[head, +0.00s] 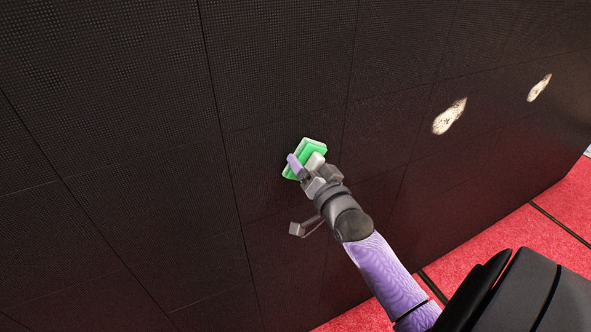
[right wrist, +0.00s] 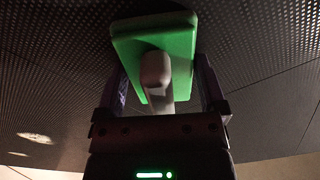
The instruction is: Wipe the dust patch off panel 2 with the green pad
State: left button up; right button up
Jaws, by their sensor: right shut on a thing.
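The green pad (head: 312,149) has a pale rim and is held at the black panel wall in the head view. My right gripper (head: 305,164) is shut on its handle. In the right wrist view the green pad (right wrist: 150,45) is up close, with its grey handle (right wrist: 156,75) between my fingers. The pad appears to be at or very near the wall surface; contact cannot be told. Two pale dust patches show on panels to the right, a nearer one (head: 449,116) and a farther one (head: 539,87). No dust shows around the pad; what is behind it is hidden. My left gripper is out of view.
The black video wall (head: 130,110) is divided by thin seams into panels and fills most of the head view. A red floor (head: 520,240) with dark seams lies at the lower right. The wall ends at the far right.

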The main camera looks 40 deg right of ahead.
aim_at(255, 173)
jog(key=shift+s+d, duration=0.2)
jog(key=shift+d, duration=0.6)
jog(key=shift+w+a+r+p, duration=0.1)
jog(key=shift+a+r+p, duration=0.05)
jog(key=shift+a+p, duration=0.2)
jog(key=a, duration=0.1)
jog(key=a+p, duration=0.1)
jog(key=shift+w+a, duration=0.35)
jog(key=shift+a, duration=0.05)
jog(key=shift+w+a+p, duration=0.25)
jog(key=shift+a+p, duration=0.2)
jog(key=shift+a, duration=0.45)
jog(key=shift+w+a+p, duration=0.2)
jog(key=shift+a+p, duration=0.2)
jog(key=shift+a, duration=0.5)
jog(key=shift+w+a+p, duration=0.15)
jog(key=shift+w+a, duration=0.05)
jog(key=shift+a, duration=0.55)
jog(key=shift+w+a+p, duration=0.15)
jog(key=shift+a, duration=0.65)
jog(key=shift+w+a+p, duration=0.15)
jog(key=shift+w+a, duration=0.05)
jog(key=shift+a, duration=0.55)
